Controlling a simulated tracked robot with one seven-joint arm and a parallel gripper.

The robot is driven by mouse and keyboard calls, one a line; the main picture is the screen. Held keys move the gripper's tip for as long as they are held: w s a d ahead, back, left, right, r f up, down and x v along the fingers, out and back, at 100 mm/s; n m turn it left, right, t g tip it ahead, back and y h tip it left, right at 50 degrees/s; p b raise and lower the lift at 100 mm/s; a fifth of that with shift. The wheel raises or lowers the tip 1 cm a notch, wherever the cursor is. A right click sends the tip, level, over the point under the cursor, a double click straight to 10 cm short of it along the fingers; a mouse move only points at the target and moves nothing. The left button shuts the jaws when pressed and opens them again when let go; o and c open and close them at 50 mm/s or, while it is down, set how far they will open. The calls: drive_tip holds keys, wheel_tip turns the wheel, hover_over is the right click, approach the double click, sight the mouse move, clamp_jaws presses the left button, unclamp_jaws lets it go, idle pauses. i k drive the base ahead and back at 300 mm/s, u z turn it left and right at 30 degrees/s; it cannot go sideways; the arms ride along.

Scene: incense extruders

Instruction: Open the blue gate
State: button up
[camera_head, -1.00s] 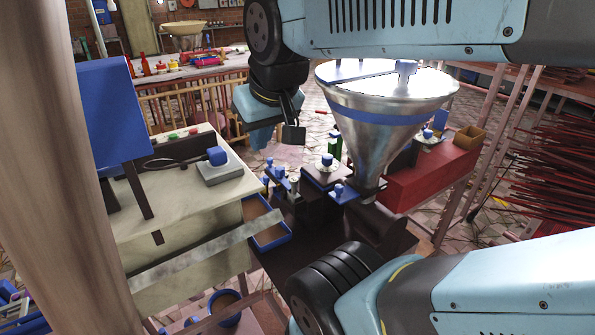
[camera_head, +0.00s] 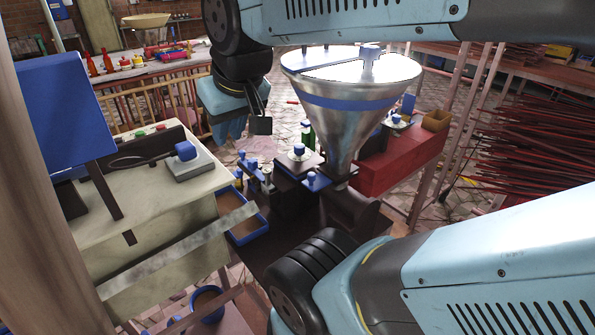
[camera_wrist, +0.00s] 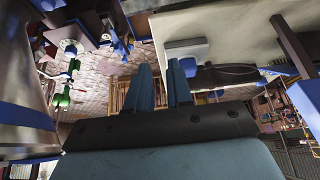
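Several blue-topped parts sit around the machine under the metal hopper (camera_head: 345,125); I cannot tell for certain which is the blue gate. One small blue piece (camera_head: 312,180) is beside the hopper's narrow lower end, and a blue knob (camera_head: 299,150) stands on a pale disc just behind it.
A pale cabinet (camera_head: 160,215) with a blue-knobbed switch box (camera_head: 188,160) stands left. A blue-rimmed tray (camera_head: 262,228) is between it and the machine. A red box (camera_head: 400,160) is right of the hopper. Incense sticks (camera_head: 530,140) fill the right side.

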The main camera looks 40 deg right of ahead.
sight(314, 181)
drive_tip(key=u, duration=0.05)
drive_tip(key=k, duration=0.5)
drive_tip(key=z, duration=1.4)
drive_tip(key=k, duration=1.3)
drive_tip(key=u, duration=1.15)
drive_tip(key=i, duration=1)
